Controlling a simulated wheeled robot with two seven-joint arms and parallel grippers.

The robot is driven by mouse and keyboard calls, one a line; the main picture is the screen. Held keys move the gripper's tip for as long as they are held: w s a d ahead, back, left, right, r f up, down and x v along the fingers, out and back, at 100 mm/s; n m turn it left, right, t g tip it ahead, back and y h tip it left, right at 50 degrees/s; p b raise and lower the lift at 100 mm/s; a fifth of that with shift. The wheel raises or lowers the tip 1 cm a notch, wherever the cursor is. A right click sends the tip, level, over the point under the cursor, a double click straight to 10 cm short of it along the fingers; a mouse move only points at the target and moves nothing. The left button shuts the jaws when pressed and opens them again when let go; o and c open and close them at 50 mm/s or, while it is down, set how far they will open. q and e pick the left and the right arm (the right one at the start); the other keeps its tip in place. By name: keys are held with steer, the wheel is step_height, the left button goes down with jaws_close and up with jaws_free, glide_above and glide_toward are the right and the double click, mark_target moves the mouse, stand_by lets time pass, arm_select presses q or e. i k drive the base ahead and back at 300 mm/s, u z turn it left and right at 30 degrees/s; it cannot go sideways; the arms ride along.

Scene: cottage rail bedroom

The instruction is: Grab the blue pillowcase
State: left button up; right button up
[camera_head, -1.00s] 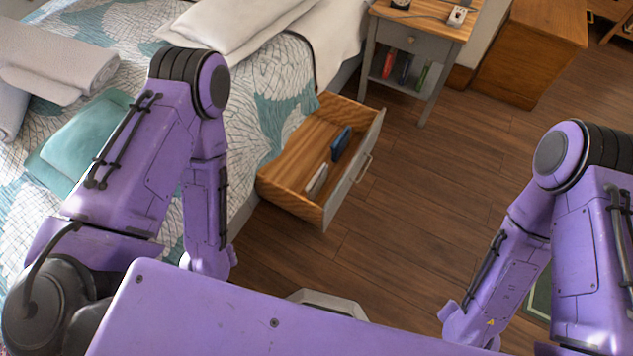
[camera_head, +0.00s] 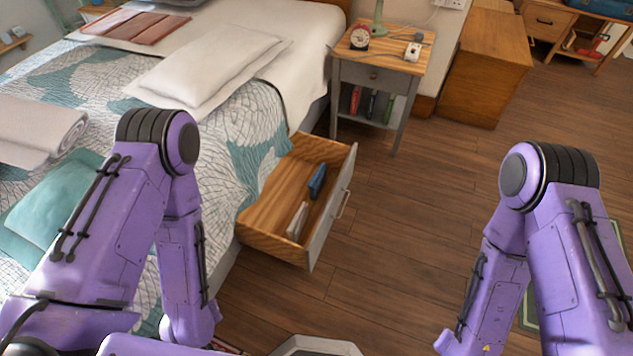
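An open wooden drawer (camera_head: 262,242) sticks out from under the bed. A small blue folded item (camera_head: 317,180) stands in it near the far end, and a white one (camera_head: 297,219) stands nearer. The blue item may be the blue pillowcase; I cannot make out its fabric. A teal folded cloth or pillow (camera_head: 52,205) lies on the bed at the left, partly behind my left arm. Both my arms hang down on either side of the drawer. Their grippers are below the picture, so I cannot see them.
The bed (camera_head: 250,95) fills the left, with white pillows (camera_head: 215,62) and a grey rolled blanket (camera_head: 38,128). A nightstand (camera_head: 375,76) with a clock stands behind the drawer. A wooden chest (camera_head: 487,70) is further right. Open wood floor (camera_head: 410,225) lies right of the drawer.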

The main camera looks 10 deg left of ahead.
mark_target(315, 186)
steer(key=z, duration=1.4)
steer(key=i, duration=3)
steer(key=u, duration=3.4)
steer(key=i, duration=0.95)
steer(key=z, duration=0.05)
